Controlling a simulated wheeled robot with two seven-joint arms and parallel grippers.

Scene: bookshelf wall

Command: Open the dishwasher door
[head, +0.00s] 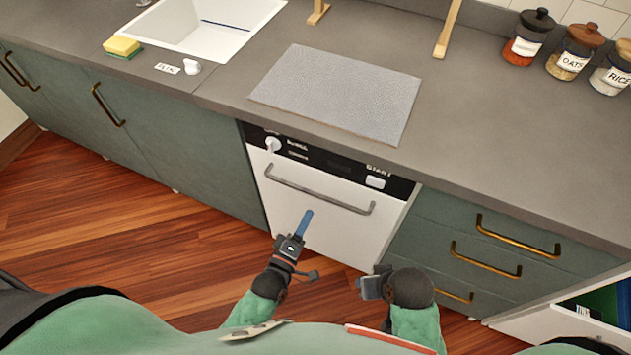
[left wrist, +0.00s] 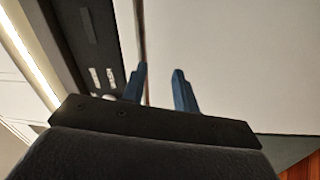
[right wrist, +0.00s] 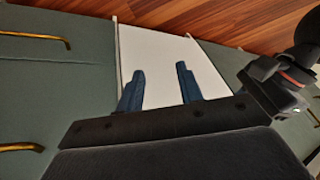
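The dishwasher (head: 300,220) has a white front, a dark control strip along its top and a grey bar handle (head: 318,192). Its door looks closed and upright. My left gripper (head: 304,222) is in front of the door, just below the handle in the head view. In the left wrist view its two blue fingers (left wrist: 160,85) are apart with nothing clearly between them, and the white door (left wrist: 225,60) fills much of that view. My right gripper (head: 370,287) is lower right, near the door's bottom corner. Its fingers (right wrist: 162,85) are apart and empty.
Green drawers (head: 490,255) with brass handles stand right of the dishwasher, and green cabinets (head: 150,130) stand left. The counter above holds a grey mat (head: 340,92), a sink (head: 215,25), a sponge (head: 122,46) and jars (head: 528,38). The wooden floor (head: 110,225) at left is clear.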

